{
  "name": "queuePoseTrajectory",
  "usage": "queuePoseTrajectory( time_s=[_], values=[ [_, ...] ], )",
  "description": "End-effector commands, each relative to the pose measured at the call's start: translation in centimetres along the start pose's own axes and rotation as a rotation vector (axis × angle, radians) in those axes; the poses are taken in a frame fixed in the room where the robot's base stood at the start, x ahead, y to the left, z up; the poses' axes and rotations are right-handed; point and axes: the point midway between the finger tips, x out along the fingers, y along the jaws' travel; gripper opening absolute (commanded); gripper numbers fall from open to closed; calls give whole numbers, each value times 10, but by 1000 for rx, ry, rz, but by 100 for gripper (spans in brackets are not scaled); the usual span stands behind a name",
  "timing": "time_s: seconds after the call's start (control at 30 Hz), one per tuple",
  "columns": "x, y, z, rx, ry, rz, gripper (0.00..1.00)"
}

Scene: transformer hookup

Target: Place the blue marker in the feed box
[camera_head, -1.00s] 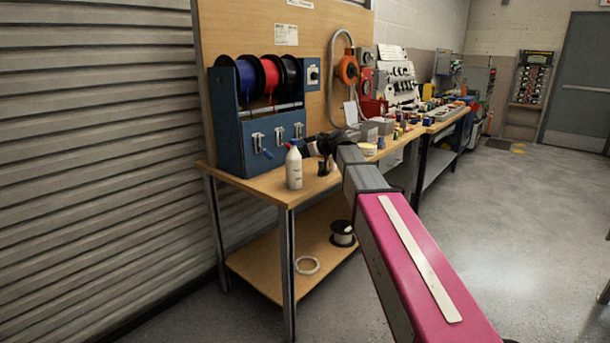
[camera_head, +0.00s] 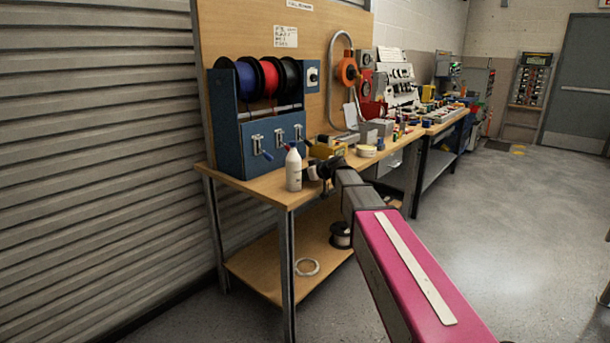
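I cannot make out the blue marker for certain. A small blue piece (camera_head: 267,155) shows at the front of the blue spool cabinet (camera_head: 229,145), and I cannot tell whether it is part of the cabinet. No box is clearly marked as the feed box; a small yellow box (camera_head: 328,149) stands on the workbench just behind my gripper. My gripper (camera_head: 320,173) is dark and small in the picture, over the front edge of the bench, right of a white bottle with a blue cap (camera_head: 293,169). Its fingers are too small to tell open from shut, and I see nothing clearly held.
The wooden workbench (camera_head: 250,186) holds blue, red and black spools in the cabinet. Grey boxes (camera_head: 376,129) and small parts crowd its right side. The floor at right is clear.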

Motion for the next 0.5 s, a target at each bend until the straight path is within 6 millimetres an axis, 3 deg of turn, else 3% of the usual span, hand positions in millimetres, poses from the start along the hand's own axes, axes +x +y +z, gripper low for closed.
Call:
queuePoseTrajectory(
  time_s=[0.07, 0.1, 0.17, 0.5],
  values=[
    [1, 0, 2, 0, 0, 0, 25],
    [1, 0, 2, 0, 0, 0, 54],
    [1, 0, 2, 0, 0, 0, 73],
    [0, 0, 0, 0, 0, 0, 73]
  ],
)
